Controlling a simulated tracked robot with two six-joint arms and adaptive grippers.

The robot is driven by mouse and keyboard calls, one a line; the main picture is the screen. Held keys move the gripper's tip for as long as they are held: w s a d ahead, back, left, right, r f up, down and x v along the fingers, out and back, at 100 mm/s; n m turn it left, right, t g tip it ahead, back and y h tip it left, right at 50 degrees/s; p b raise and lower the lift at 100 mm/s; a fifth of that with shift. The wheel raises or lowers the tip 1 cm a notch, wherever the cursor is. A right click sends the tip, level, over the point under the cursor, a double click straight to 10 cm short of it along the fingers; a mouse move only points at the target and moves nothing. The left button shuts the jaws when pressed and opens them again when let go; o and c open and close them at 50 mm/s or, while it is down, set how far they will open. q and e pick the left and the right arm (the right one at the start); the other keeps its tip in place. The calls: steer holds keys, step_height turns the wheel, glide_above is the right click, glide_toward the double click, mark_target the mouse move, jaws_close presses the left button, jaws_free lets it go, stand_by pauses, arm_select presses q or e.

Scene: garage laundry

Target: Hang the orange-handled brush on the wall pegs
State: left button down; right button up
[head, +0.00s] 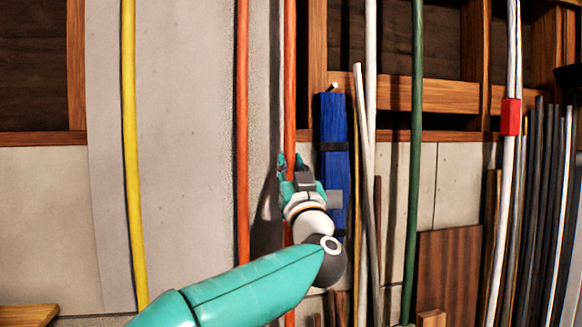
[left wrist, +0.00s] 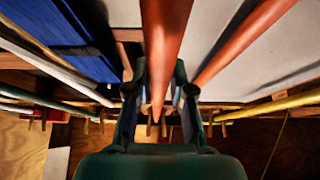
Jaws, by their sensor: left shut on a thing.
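My left gripper (head: 290,163) is shut around an upright orange handle (head: 290,70) in front of the wall. In the left wrist view the same orange handle (left wrist: 165,40) runs between the two fingers (left wrist: 160,98). The brush head is not visible in either view. A second orange pole (head: 242,130) stands to the left of the held one, apart from it; it also shows in the left wrist view (left wrist: 240,45). Several short wooden prongs that look like wall pegs (left wrist: 150,128) show beyond the fingers in the left wrist view. My right gripper is not in view.
A blue bundle (head: 333,150) with dark straps is close to the right of my gripper. White poles (head: 371,60), a green pole (head: 416,130) and several dark rods (head: 545,200) stand further right. A yellow pole (head: 131,150) stands left, with bare wall panel (head: 185,150) between.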

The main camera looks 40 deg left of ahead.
arm_select(q)
steer(key=shift+f+b, duration=0.3)
steer(key=shift+f, duration=0.05)
steer(key=c, duration=0.9)
jaws_free()
steer(key=shift+s, duration=0.1)
steer(key=shift+c, duration=0.2)
steer(key=shift+f, duration=0.15)
steer(key=shift+d, duration=0.1)
